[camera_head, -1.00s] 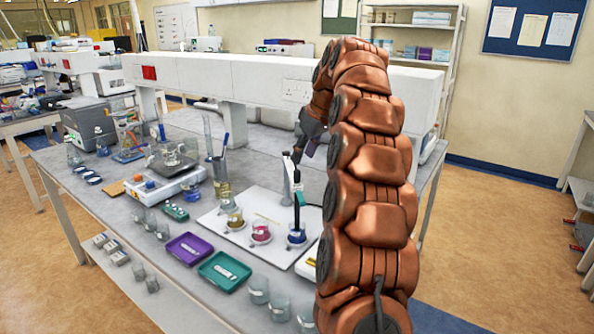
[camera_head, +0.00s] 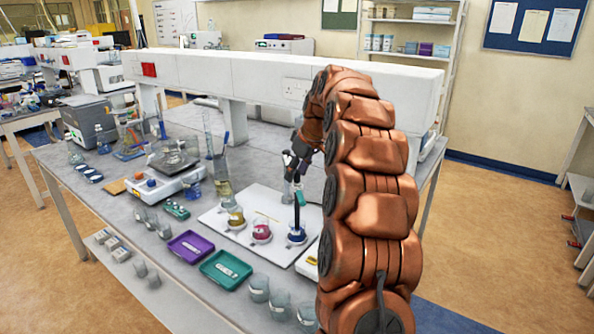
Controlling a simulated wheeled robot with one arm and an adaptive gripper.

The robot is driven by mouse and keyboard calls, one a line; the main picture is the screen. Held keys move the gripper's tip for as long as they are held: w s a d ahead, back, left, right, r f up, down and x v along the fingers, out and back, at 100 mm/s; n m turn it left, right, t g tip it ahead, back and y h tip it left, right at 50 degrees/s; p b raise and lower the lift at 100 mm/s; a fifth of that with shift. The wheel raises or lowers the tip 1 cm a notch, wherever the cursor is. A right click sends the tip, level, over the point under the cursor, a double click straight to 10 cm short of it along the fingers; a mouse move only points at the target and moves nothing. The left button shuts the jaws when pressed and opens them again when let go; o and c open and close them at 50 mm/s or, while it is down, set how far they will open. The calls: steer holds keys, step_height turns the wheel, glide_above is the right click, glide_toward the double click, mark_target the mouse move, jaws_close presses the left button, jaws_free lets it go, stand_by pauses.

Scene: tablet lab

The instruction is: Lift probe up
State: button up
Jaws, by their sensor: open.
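The probe (camera_head: 297,215) is a thin dark stick standing upright in a small beaker of blue liquid (camera_head: 297,236) on a white board. My gripper (camera_head: 290,172) is just above and behind the probe's upper end, beside a slim upright stand. It is small and partly hidden by my copper arm. Its jaws are open. I cannot tell whether they are around the probe or only beside it.
Beakers with yellow liquid (camera_head: 235,219) and pink liquid (camera_head: 261,232) stand left of the blue one on the white board (camera_head: 275,200). A purple tray (camera_head: 190,246), a green tray (camera_head: 225,270) and empty beakers (camera_head: 259,289) lie in front. A white raised shelf (camera_head: 210,75) runs behind.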

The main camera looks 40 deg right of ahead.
jaws_close()
stand_by(0.3)
stand_by(0.3)
